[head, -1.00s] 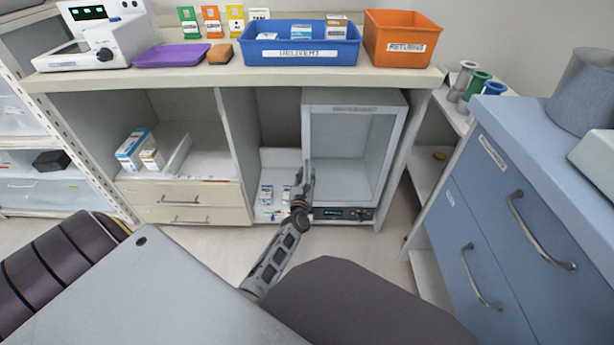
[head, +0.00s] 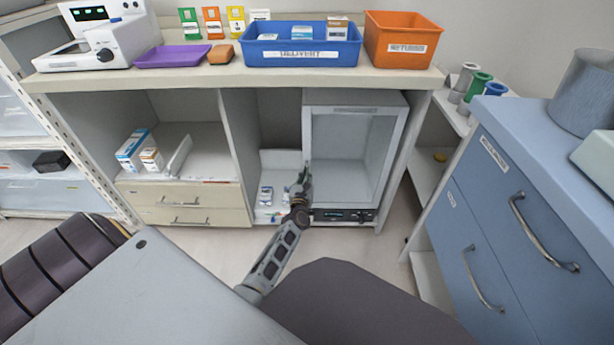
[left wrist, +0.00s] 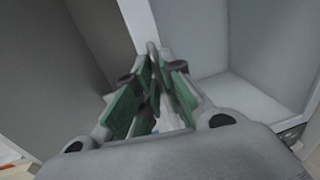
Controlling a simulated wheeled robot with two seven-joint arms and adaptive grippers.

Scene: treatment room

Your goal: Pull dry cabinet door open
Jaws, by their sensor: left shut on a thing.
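The dry cabinet (head: 355,155) is a grey box with a pale-framed front, under the counter in the head view. A dark control strip with a small display runs along its base. I cannot tell whether its door stands slightly ajar. My left gripper (head: 302,185) is at the lower left edge of that front. In the left wrist view my left gripper (left wrist: 153,85) has its green-padded fingers closed together at the cabinet's pale front upright (left wrist: 140,22). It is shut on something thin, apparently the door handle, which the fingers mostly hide. My right gripper is not in view.
The counter (head: 200,80) above carries a blue delivery bin (head: 300,52) and an orange returns bin (head: 400,45). A blue drawer unit (head: 500,220) stands at the right. Small boxes (head: 266,195) sit left of the cabinet. Some floor shows in front.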

